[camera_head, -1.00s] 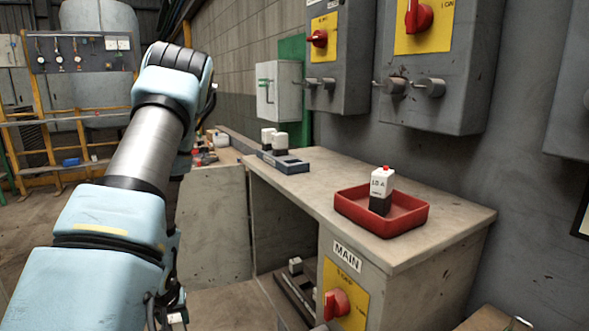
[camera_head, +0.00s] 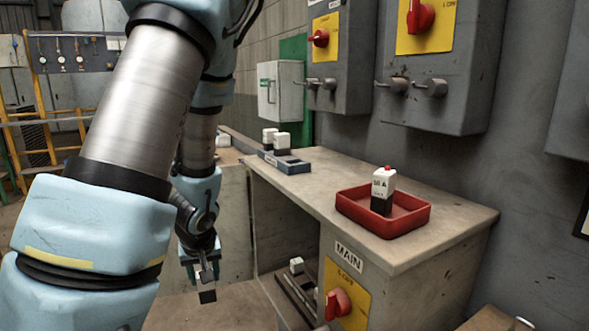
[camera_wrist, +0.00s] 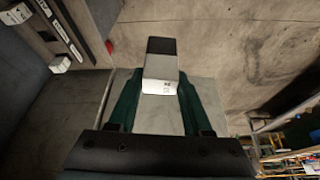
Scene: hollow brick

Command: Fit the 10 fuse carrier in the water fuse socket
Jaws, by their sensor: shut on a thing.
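My gripper (camera_head: 203,272) hangs low in front of the cabinet, left of its open compartment. It is shut on a fuse carrier (camera_head: 207,296) with a pale body and a dark end. In the wrist view the carrier (camera_wrist: 160,64) sits between the green fingers, dark end pointing away; its marking is too small to read. A dark fuse rail (camera_head: 296,290) lies low inside the compartment, with a white carrier (camera_head: 296,264) on it. The rail also shows at upper left in the wrist view (camera_wrist: 62,28). I cannot read which socket is water.
A red tray (camera_head: 411,222) on the cabinet top holds a white and black carrier (camera_head: 383,186) with a red top. A blue-grey holder (camera_head: 290,164) with white carriers stands farther back. The MAIN switch (camera_head: 338,303) juts from the cabinet front.

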